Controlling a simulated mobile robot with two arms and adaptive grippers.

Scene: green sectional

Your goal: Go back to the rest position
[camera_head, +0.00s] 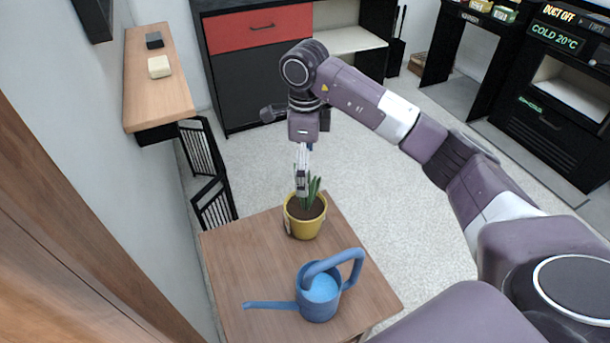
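My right arm comes in from the right and reaches over the far side of a small wooden table (240,270). Its gripper (302,188) points down at a plant with green leaves (316,190) in a yellow pot (306,224). The fingertips are beside the leaves, just above the pot's soil. The gripper shows nearly edge-on, so I cannot tell whether it is open or shut, or whether it touches the plant. A blue watering can (320,297) stands upright on the table nearer to me, its spout pointing left. My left gripper is not in view.
A wooden wall shelf (155,95) at the left holds a dark block (154,40) and a cream block (159,67). A black rack (206,170) is below it. A red-drawer cabinet (258,30) stands behind. Black appliances (550,130) are at the right. The speckled floor between is open.

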